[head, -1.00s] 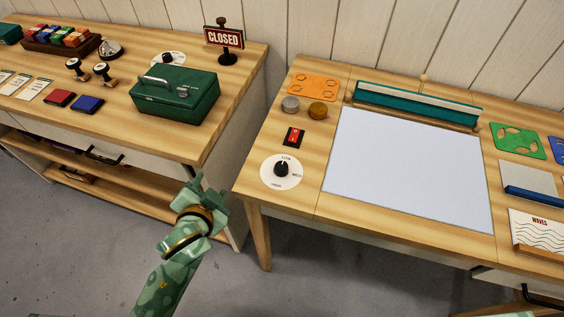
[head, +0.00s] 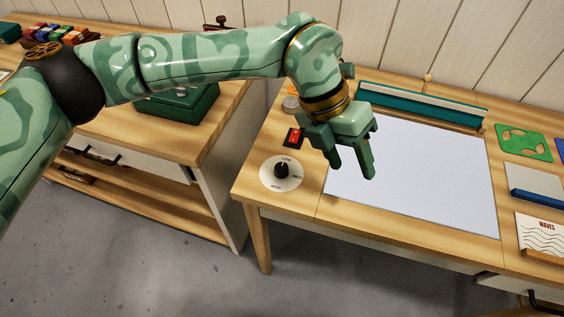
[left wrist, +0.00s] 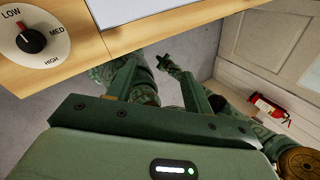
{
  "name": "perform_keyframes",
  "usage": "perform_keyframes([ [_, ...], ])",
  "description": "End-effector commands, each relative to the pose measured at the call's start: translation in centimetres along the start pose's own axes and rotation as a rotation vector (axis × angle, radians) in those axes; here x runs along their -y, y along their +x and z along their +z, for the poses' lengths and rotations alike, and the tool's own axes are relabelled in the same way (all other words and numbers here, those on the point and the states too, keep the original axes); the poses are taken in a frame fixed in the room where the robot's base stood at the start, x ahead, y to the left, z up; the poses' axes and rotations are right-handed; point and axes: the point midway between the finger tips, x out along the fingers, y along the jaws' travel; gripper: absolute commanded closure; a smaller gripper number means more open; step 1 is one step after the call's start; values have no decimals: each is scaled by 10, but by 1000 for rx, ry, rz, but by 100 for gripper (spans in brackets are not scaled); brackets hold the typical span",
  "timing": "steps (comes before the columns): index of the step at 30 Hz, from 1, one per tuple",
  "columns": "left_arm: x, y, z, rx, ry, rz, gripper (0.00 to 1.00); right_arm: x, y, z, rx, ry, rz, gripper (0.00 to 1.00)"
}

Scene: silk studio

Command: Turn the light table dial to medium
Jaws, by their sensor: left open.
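The light table dial (head: 281,171) is a black knob on a round white plate at the table's front left corner. In the left wrist view the dial (left wrist: 32,41) shows at the upper left, with LOW, MED and HIGH printed around it; its red mark points toward LOW. My left gripper (head: 352,170) is open and empty, hanging above the left part of the pale light panel (head: 420,170), to the right of the dial and apart from it. My right gripper cannot be made out in the head view.
A red switch (head: 293,137) sits just behind the dial. A teal rack (head: 425,103) stands at the panel's back edge. Green stencil (head: 524,142) and WAVES card (head: 540,235) lie at the right. A green metal box (head: 185,103) is on the left table, partly behind my arm.

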Motion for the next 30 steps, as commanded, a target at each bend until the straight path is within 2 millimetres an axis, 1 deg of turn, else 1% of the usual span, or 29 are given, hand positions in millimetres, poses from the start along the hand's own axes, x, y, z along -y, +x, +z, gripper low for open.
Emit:
perform_keyframes([
  [1, -32, -19, 3, -17, -41, 169, 49, 0, 1, 0, 1, 0, 0, 100],
  [3, -65, -45, 2, -34, -109, 353, 49, 0, 2, 0, 1, 0, -1, 100],
  [4, -76, -55, 2, -37, -135, 413, 49, 0, 2, 0, 1, 0, -1, 100],
  [6, -92, -73, 1, -38, -183, 510, 49, 0, 2, 0, 1, 0, -1, 100],
  [7, -97, -78, 1, -38, -198, 537, 49, 0, 2, 0, 1, 0, -1, 100],
  [9, -104, -82, 0, -38, -217, 568, 49, 0, 3, 0, 1, 0, -1, 100],
  [10, -106, -81, -1, -39, -220, 573, 49, 0, 3, 1, 2, 0, -1, 100],
  [14, -116, -63, -3, -43, -220, 569, 49, 1, 7, 2, 5, 0, -2, 100],
  [24, -161, 11, -12, -43, -218, 565, 49, 3, 24, 8, 18, 0, -6, 100],
  [27, -172, 28, -14, -43, -218, 565, 49, 3, 28, 9, 21, 0, -7, 100],
  [30, -179, 42, -15, -43, -216, 565, 49, 3, 31, 10, 24, 0, -8, 100],
])
